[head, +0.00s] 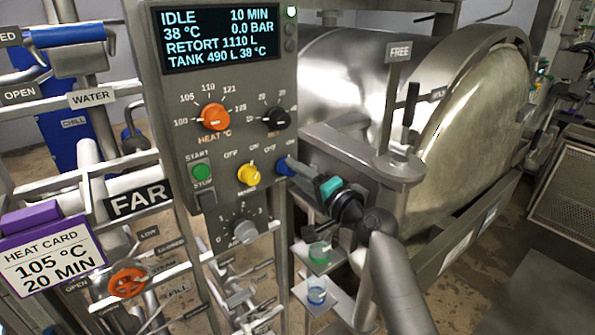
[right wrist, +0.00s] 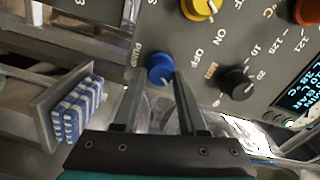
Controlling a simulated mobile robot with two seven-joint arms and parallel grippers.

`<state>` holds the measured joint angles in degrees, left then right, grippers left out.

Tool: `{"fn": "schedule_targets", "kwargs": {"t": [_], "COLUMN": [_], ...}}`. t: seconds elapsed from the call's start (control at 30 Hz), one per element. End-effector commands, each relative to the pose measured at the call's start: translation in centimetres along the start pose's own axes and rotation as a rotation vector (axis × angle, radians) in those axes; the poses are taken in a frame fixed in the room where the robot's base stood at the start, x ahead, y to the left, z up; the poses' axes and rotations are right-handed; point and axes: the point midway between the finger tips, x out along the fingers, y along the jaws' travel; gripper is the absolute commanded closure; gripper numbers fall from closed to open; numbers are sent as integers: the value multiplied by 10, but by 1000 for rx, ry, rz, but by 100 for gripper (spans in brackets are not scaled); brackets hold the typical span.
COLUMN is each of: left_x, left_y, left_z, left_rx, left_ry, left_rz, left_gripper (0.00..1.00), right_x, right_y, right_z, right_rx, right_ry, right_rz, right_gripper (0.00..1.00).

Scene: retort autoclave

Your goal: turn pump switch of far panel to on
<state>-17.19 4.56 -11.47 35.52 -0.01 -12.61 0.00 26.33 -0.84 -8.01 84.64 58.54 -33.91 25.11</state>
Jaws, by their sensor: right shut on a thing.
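The far panel (head: 228,150) is a grey control box above the FAR sign (head: 138,201), with a lit display reading IDLE. Its pump switch is a blue knob (head: 283,166) at the lower right edge, with OFF and ON marks. In the right wrist view the blue knob (right wrist: 160,75), labelled PUMP, sits between my fingertips. My right gripper (head: 300,172) reaches in from the right and is shut on this knob. The knob's pointer direction is too small to tell. My left gripper is out of view.
A yellow knob (head: 248,175) is close left of the pump switch, with a black dial (head: 277,119) above. The steel retort (head: 470,120) stands right behind. Small brackets with a green cup (head: 319,253) and a blue cup (head: 316,290) are below my right arm.

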Motion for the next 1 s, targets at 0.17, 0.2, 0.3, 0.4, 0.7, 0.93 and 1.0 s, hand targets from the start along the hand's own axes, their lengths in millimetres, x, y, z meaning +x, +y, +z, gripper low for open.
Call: {"fn": "schedule_targets", "kwargs": {"t": [0.17,0.2,0.3,0.4,0.7,0.93,1.0], "left_x": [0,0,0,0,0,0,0], "left_y": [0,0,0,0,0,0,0], "left_z": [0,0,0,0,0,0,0], "left_rx": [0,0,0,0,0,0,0], "left_ry": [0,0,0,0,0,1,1], "left_rz": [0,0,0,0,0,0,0], "left_gripper": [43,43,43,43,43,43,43], "right_x": [0,0,0,0,0,-1,-3], "right_y": [0,0,0,0,0,0,0], "right_z": [0,0,0,0,0,0,0], "right_rx": [11,11,11,11,8,7,6], "right_ry": [2,2,1,1,0,0,1], "right_rz": [-1,-1,-1,0,0,0,0], "right_gripper": [100,100,100,58,29,29,29]}}
